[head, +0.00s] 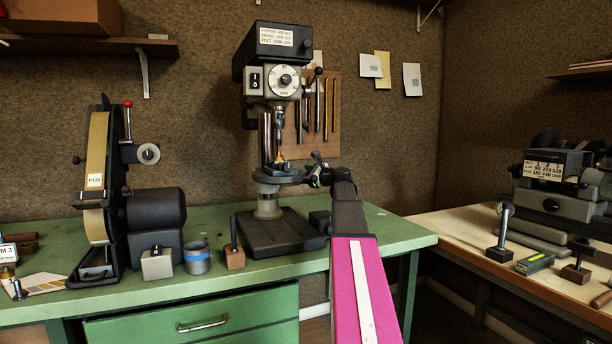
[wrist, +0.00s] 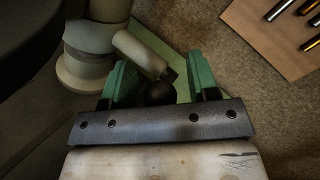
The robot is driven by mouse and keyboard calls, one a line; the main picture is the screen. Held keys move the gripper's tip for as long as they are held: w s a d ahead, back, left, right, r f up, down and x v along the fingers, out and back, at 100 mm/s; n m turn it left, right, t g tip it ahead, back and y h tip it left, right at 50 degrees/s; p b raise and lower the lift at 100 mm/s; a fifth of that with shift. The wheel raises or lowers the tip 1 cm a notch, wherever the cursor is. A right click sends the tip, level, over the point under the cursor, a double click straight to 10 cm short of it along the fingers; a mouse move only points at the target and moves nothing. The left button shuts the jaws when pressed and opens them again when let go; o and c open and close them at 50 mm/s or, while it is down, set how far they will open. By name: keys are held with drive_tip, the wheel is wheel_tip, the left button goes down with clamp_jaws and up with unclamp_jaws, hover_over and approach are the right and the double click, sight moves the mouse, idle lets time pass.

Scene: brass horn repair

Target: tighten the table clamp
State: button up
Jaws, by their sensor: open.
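The drill press (head: 280,75) stands on the green bench, with its round table (head: 268,177) on a column. In the wrist view, the table clamp (wrist: 140,52) is a pale grey lever with a black ball knob (wrist: 159,93), slanting out from a grey collar (wrist: 90,42). My gripper (wrist: 160,84) is open, its green fingers on either side of the knob. I cannot tell whether either finger touches it. In the head view, my gripper (head: 316,176) is at the right side of the press table, and my arm hides the clamp there.
A belt sander (head: 155,215) stands to the left on the bench. A blue-banded tin (head: 196,258) and small blocks sit in front. A tool board (head: 334,110) hangs behind the press. A second bench (head: 470,240) with a grey machine is at the right.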

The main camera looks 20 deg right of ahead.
clamp_jaws()
drive_tip(key=shift+s+f+n+t+y, duration=0.3)
drive_tip(key=shift+s+f+n+t, duration=0.1)
drive_tip(key=shift+f+t, duration=0.2)
drive_tip(key=shift+s+f+n+t+y, duration=0.15)
drive_tip(key=shift+f+n+t+y, duration=0.3)
drive_tip(key=shift+f+y, duration=0.05)
drive_tip(key=shift+s+f+n+t+y, duration=0.15)
drive_tip(key=shift+f+n+t+y, duration=0.3)
drive_tip(key=shift+f+y, duration=0.05)
unclamp_jaws()
drive_tip(key=shift+v, duration=3.75)
